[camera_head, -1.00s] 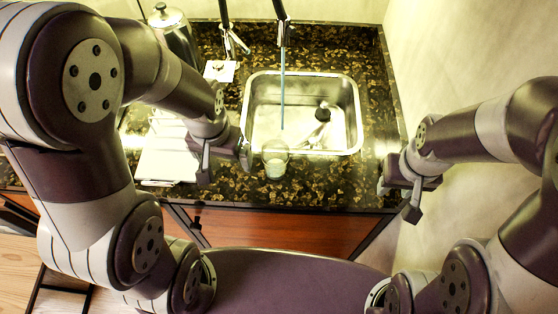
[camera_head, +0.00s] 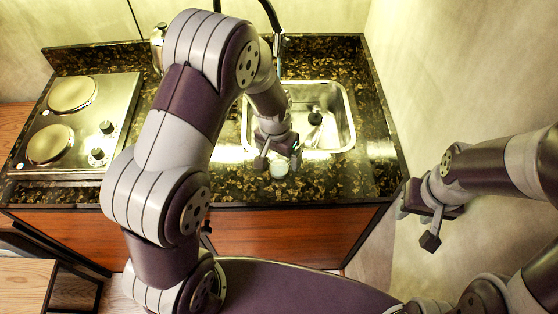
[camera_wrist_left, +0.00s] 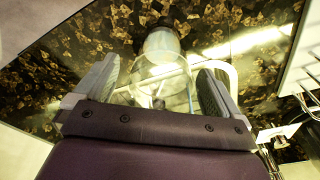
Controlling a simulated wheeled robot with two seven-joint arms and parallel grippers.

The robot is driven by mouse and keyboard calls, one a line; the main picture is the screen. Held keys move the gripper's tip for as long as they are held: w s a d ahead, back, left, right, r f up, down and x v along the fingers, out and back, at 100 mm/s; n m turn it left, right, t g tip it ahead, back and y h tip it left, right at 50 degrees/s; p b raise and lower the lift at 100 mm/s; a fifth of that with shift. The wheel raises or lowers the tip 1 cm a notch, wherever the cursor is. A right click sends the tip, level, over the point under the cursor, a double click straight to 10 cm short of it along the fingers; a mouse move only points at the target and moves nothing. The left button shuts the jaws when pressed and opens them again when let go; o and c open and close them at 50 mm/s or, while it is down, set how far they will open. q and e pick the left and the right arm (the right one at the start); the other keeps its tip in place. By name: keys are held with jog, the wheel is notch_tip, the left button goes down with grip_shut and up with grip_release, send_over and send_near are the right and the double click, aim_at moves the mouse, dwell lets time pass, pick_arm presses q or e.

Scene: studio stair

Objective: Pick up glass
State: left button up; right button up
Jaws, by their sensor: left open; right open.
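The clear glass (camera_head: 278,170), with a whitish lower part, is on the dark speckled counter in front of the sink. It also shows in the left wrist view (camera_wrist_left: 161,50). My left gripper (camera_head: 277,161) is open, with its fingers on either side of the glass. In the left wrist view, the glass lies between the two open fingers of that gripper (camera_wrist_left: 158,82), and whether they touch it is unclear. My right gripper (camera_head: 428,222) is open and empty, off the counter's right end.
The steel sink (camera_head: 335,142) lies just behind the glass, with a dark object (camera_head: 315,116) in it. A stove (camera_head: 77,120) with two round plates is on the left of the counter (camera_head: 350,185). A wall (camera_head: 430,90) stands at the right.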

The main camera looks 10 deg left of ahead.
pick_arm(q)
jog(key=shift+w+f, duration=0.25)
jog(key=shift+f, duration=0.4)
jog(key=shift+w+f, duration=0.3)
jog(key=shift+f, duration=0.1)
jog(key=shift+s, duration=0.1)
pick_arm(e)
jog(key=shift+w, duration=0.35)
pick_arm(q)
jog(key=shift+s+r, duration=0.1)
jog(key=shift+r, duration=0.05)
jog(key=c, duration=0.5)
jog(key=shift+s, duration=0.1)
jog(key=c, duration=0.5)
jog(key=shift+c, duration=1.1)
jog(key=shift+r, duration=0.1)
pick_arm(e)
jog(key=shift+s, duration=0.1)
